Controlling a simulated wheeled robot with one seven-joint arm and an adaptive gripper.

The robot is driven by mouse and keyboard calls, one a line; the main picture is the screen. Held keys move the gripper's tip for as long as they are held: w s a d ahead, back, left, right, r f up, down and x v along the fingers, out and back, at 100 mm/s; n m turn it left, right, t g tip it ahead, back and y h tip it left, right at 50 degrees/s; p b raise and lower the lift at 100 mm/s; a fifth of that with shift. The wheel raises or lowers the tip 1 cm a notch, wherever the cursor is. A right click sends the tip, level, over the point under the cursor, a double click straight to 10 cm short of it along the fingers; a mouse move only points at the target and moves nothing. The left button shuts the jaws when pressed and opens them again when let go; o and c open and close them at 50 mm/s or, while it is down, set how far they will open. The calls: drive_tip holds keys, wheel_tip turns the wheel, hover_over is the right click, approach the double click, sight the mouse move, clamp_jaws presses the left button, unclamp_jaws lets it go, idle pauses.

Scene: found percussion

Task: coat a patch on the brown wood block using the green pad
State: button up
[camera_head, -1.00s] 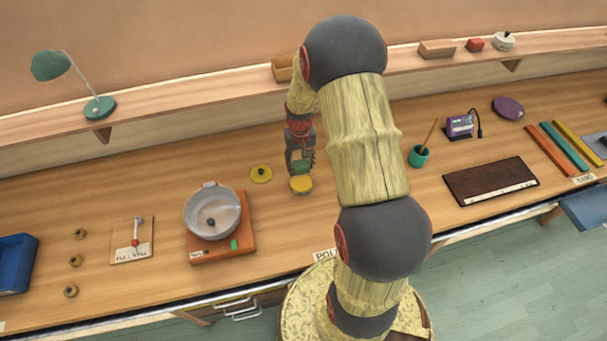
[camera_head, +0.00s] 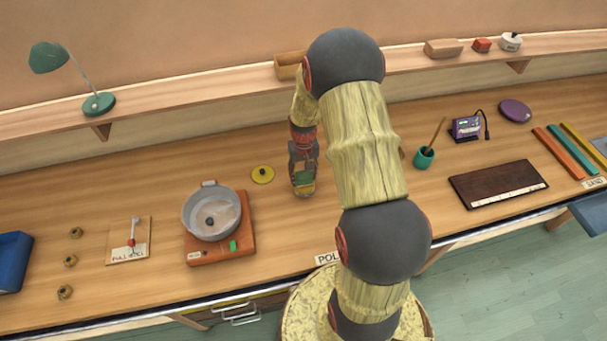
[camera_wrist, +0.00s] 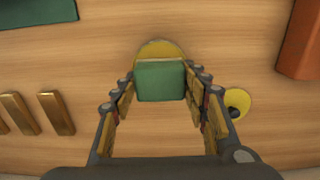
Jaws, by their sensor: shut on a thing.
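My gripper (camera_wrist: 161,103) is shut on the green pad (camera_wrist: 160,82), which sits between its fingertips. In the wrist view a round yellow tin (camera_wrist: 160,48) shows its far edge behind the pad. The pad covers the rest of it, and I cannot tell whether they touch. In the head view my gripper (camera_head: 302,182) is low over the bench and hides the tin. I cannot tell which item is the brown wood block: a brown block (camera_head: 443,48) lies on the shelf at the right, and a hollow-looking one (camera_head: 287,66) is partly behind my arm.
A yellow lid with a dark knob (camera_head: 262,174) lies left of my gripper. A pot (camera_head: 211,213) stands on an orange base further left. A teal cup (camera_head: 423,158) and a dark board (camera_head: 483,188) are to the right. The wrist view shows gold bars (camera_wrist: 56,112) and a green slab (camera_wrist: 35,12).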

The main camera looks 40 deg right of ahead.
sight(304, 175)
drive_tip(key=shift+f+b, duration=0.3)
drive_tip(key=shift+f, duration=0.15)
idle(1.9)
drive_tip(key=shift+r+p, duration=2.15)
drive_tip(key=shift+r, duration=1.45)
